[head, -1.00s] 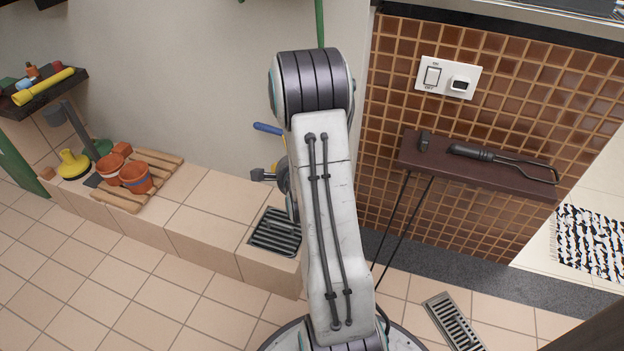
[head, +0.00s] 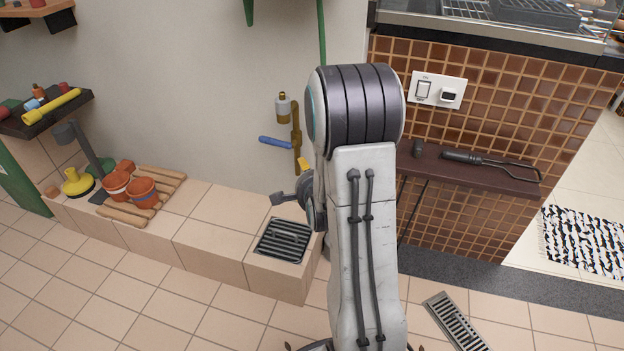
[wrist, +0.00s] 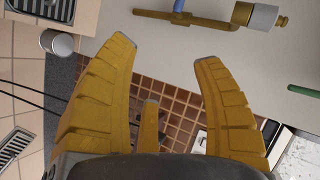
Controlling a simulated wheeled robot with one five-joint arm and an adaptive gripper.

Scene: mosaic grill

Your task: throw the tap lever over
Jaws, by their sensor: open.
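The tap lever (head: 275,141) is a blue handle sticking out to the left of a brass tap (head: 297,135) on the pale wall, above the tiled ledge. In the wrist view, a short piece of the blue lever (wrist: 180,5) shows at the top edge, beside the brass pipe (wrist: 195,20). My gripper (wrist: 165,50) has yellow fingers spread wide with nothing between them. The tap lies beyond the fingertips, apart from them. In the head view, my arm hides most of the gripper; a yellow bit shows just below the tap.
A floor-type grate (head: 284,240) is set in the tiled ledge (head: 210,248) below the tap. Clay pots (head: 142,192) stand on wooden slats at left. A dark shelf (head: 480,178) with a grill tool juts from the mosaic wall at right. The wall left of the lever is clear.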

